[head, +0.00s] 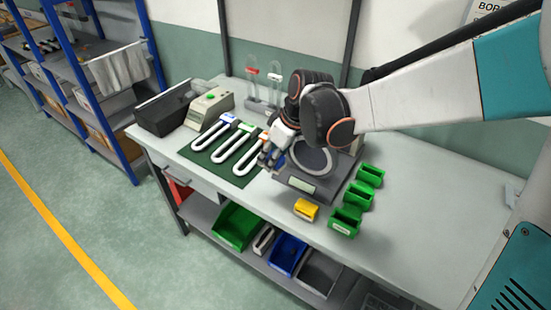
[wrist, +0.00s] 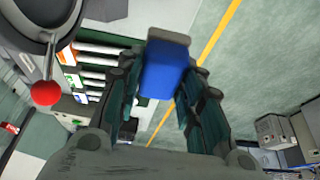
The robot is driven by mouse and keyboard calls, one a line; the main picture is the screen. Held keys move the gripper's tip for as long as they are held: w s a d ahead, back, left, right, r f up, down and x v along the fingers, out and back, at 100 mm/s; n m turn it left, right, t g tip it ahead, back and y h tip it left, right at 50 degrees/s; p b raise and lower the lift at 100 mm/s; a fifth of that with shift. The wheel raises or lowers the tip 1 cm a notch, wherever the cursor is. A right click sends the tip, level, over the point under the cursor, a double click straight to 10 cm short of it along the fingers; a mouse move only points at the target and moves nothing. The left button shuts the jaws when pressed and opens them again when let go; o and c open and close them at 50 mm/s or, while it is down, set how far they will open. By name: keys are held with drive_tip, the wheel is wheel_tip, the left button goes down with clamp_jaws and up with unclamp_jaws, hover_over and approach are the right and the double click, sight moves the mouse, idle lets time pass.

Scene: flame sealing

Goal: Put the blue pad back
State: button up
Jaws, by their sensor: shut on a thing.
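My gripper (wrist: 160,100) is shut on the blue pad (wrist: 165,68), which sits between the two fingers in the wrist view. In the head view my gripper (head: 268,156) is above the worktable, between the green mat (head: 205,158) and the grey device with a ring (head: 297,187). The pad is mostly hidden there by the fingers, and I cannot tell whether it touches anything.
White U-shaped pieces (head: 233,143) with coloured ends lie on the mat. A red-knobbed lever (wrist: 45,93) is close in the wrist view. The right tabletop is clear.

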drive_tip(key=f+b, duration=0.4)
drive_tip(key=f, duration=1.1)
drive_tip(key=shift+w+f, duration=0.1)
drive_tip(key=shift+w, duration=0.1)
drive_tip(key=o, duration=0.9)
drive_tip(key=shift+b, duration=0.3)
drive_tip(key=shift+o, duration=0.2)
